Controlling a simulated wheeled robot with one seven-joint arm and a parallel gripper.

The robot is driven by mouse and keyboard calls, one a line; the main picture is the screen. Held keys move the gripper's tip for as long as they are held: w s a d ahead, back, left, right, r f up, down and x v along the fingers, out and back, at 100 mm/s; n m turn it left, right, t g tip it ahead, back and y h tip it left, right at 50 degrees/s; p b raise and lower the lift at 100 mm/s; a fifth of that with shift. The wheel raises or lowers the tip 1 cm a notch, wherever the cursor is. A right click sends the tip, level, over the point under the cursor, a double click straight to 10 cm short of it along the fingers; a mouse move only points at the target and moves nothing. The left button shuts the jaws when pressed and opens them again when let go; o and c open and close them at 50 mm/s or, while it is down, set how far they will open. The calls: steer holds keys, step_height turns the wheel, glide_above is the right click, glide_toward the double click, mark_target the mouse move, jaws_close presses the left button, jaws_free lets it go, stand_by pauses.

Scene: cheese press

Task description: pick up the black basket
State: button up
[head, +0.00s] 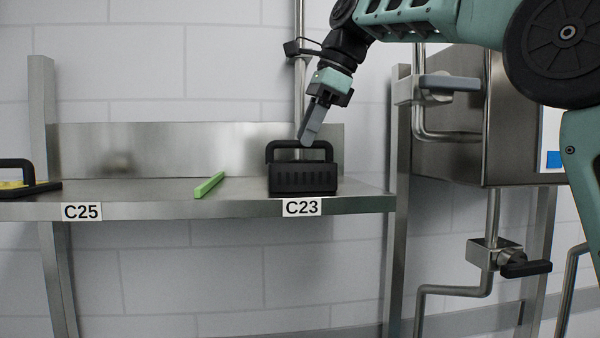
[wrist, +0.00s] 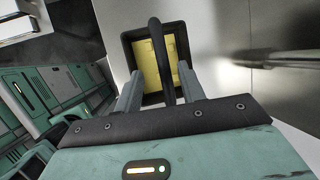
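The black basket (head: 303,180) stands upright on the steel shelf, above the label C23. Its handle arches over the top. In the wrist view the basket (wrist: 129,45) holds something yellow (wrist: 152,65), and its handle (wrist: 156,50) runs between my two fingers. My gripper (head: 307,141) reaches down from the upper right to the handle in the head view. In the wrist view my gripper (wrist: 161,70) is open, with one finger on each side of the handle and gaps visible.
The shelf (head: 140,205) also bears a green stick (head: 209,184) left of the basket. A second black-handled item with yellow in it (head: 14,180) sits at the far left, near label C25 (head: 82,211). A steel post and a cabinet with pipes (head: 465,150) stand to the right.

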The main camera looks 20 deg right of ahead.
mark_target(283, 176)
steer(key=shift+w+p+x, duration=0.1)
steer(key=shift+p+x, duration=0.4)
steer(key=shift+x, duration=0.8)
steer(key=shift+w+p+x, duration=0.15)
steer(key=shift+p+x, duration=0.35)
steer(key=shift+x, duration=0.8)
steer(key=shift+d, duration=0.15)
jaws_close()
